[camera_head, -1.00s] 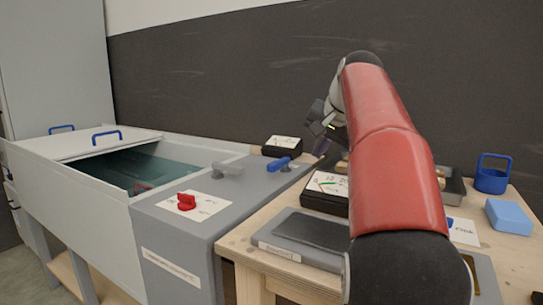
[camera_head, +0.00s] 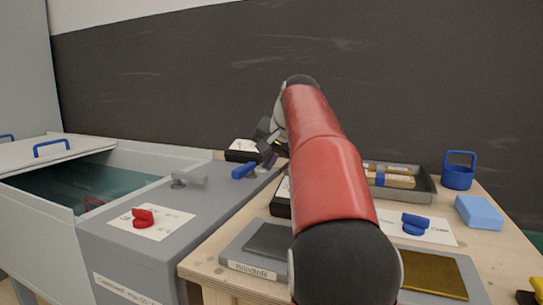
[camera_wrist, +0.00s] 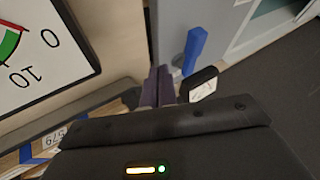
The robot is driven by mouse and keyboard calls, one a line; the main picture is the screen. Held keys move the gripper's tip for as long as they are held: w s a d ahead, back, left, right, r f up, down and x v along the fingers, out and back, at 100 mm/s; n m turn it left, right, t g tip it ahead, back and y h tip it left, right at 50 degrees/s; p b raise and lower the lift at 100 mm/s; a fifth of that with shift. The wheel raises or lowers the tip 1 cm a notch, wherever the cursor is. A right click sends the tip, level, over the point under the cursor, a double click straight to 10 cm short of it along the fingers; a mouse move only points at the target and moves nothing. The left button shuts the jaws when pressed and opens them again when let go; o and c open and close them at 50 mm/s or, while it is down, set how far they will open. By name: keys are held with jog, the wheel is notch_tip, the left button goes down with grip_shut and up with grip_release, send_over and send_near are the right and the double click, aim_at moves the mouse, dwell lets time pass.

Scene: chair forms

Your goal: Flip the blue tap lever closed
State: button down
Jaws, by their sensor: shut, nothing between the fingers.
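The blue tap lever (camera_head: 244,171) sits on top of the grey cabinet near its back right, and its handle points toward the upper right. It also shows in the wrist view (camera_wrist: 195,45), just right of the fingertips. My gripper (camera_wrist: 160,72) is shut with nothing between its fingers. In the head view the gripper (camera_head: 270,160) is partly hidden by my red arm and is close to the right of the lever. I cannot tell whether the fingers touch the lever.
A grey lever (camera_head: 188,178) and a red knob (camera_head: 143,217) are on the same cabinet (camera_head: 190,225). A black gauge box (camera_head: 242,151) stands behind the blue lever. A dial (camera_wrist: 40,50) shows in the wrist view.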

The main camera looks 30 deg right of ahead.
aim_at(245, 170)
jog(key=x, duration=0.4)
jog(key=w+a, duration=0.2)
jog(key=shift+w+f, duration=0.15)
jog(key=shift+w, duration=0.25)
jog(key=shift+w+a, duration=0.25)
jog(key=shift+w, duration=0.1)
jog(key=shift+a, duration=0.15)
